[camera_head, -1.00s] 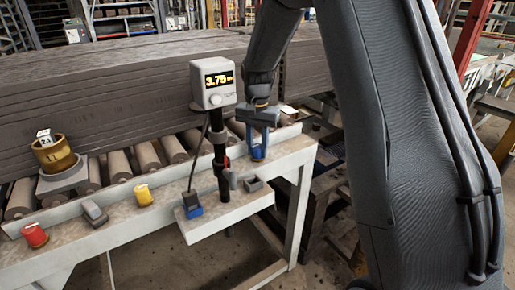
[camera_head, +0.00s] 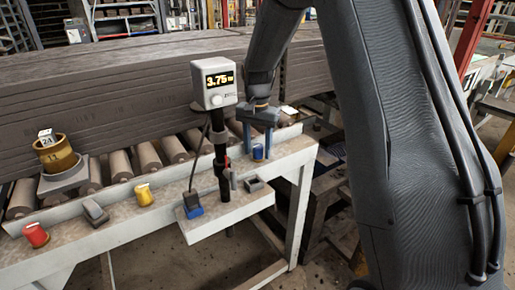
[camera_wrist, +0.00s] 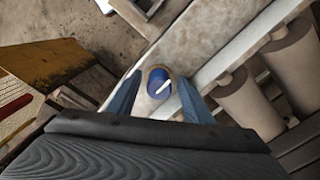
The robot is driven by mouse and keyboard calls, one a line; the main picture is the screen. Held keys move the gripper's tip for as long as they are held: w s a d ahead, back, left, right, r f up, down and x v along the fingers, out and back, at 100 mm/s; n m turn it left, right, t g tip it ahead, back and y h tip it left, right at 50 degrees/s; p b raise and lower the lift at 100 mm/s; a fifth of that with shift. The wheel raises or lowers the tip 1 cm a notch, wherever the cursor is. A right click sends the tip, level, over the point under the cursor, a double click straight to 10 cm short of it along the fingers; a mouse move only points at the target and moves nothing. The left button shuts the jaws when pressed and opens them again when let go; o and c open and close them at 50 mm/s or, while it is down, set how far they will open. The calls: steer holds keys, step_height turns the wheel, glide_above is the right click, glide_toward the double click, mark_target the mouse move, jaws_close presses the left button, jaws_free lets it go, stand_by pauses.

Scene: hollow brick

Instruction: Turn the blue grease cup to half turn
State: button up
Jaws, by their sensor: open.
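The blue grease cup (camera_head: 258,152) stands upright on the right part of the grey bench ledge (camera_head: 215,200). In the wrist view, its round blue top (camera_wrist: 159,83) carries a white pointer line slanting toward the lower left. My gripper (camera_head: 260,148) is above and around the cup, pointing down. In the wrist view, its two blue fingers (camera_wrist: 160,98) stand apart on either side of the cup, with a gap on both sides. The gripper is open and holds nothing.
A yellow cup (camera_head: 144,195) and a red cup (camera_head: 36,235) stand further left on the ledge. A display on a black post (camera_head: 219,84) reads 3.75, close left of my gripper. Rollers (camera_head: 148,155) and stacked slabs (camera_head: 95,110) lie behind.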

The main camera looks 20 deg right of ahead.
mark_target(258, 146)
step_height(258, 146, up, 8)
steer(key=shift+f+b, duration=0.1)
steer(key=shift+b, duration=1.15)
steer(key=s+f+n, duration=0.3)
steer(key=s+f, duration=0.2)
steer(key=s, duration=0.7)
steer(key=s+f+n+t, duration=0.1)
steer(key=s+f+n, duration=0.3)
steer(key=s, duration=0.9)
steer(key=shift+f+n+b, duration=0.3)
steer(key=shift+f+b, duration=0.15)
steer(key=shift+f, duration=0.1)
